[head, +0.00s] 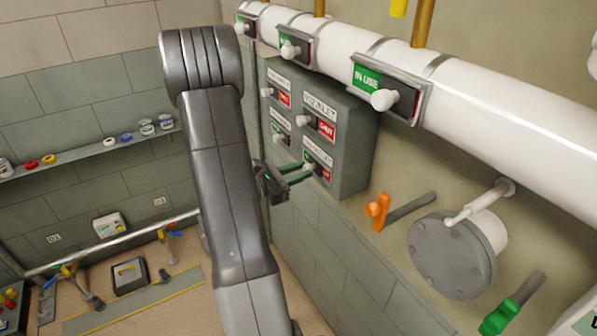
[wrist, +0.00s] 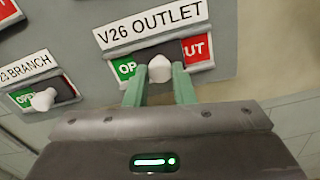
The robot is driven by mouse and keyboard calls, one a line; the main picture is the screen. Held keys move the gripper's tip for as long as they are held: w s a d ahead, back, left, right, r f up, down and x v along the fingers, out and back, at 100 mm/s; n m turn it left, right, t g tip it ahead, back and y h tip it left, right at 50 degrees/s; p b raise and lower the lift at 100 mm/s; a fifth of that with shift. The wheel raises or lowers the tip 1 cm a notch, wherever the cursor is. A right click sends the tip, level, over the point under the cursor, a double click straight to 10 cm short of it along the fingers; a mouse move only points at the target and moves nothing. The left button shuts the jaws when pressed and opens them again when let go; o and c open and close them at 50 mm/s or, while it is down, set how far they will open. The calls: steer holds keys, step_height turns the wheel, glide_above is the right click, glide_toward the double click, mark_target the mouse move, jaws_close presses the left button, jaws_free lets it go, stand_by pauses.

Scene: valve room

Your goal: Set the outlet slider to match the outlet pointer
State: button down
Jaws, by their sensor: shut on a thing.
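The outlet slider, under a label reading "V26 OUTLET" (wrist: 150,25), has a white knob (wrist: 160,66) between green at left and red at right. The knob stands about mid-slot, with "OP" showing on the green and "UT" on the red. My gripper (wrist: 161,82) is shut on the knob, one green finger on each side. In the head view my gripper (head: 302,175) reaches the lower right slider of the grey panel (head: 352,135), and its knob (head: 308,168) is small there. I cannot tell which thing is the outlet pointer.
A neighbouring branch slider (wrist: 44,99) is left of the held one. Other sliders fill the panel. A white pipe (head: 490,95) with an "IN USE" slider (head: 385,98) runs above. An orange lever (head: 378,210) and round flange (head: 450,255) stand to the right.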

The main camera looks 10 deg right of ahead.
steer(key=s+b, duration=0.1)
steer(key=s+d, duration=0.1)
steer(key=s, duration=0.1)
steer(key=shift+s+d+f+b, duration=0.1)
steer(key=shift+d+b, duration=0.05)
steer(key=shift+b, duration=0.25)
steer(key=c, duration=1.2)
jaws_free()
steer(key=shift+s, duration=0.1)
steer(key=b+v, duration=0.2)
steer(key=v, duration=1.2)
steer(key=shift+b, duration=0.4)
steer(key=shift+d, duration=0.1)
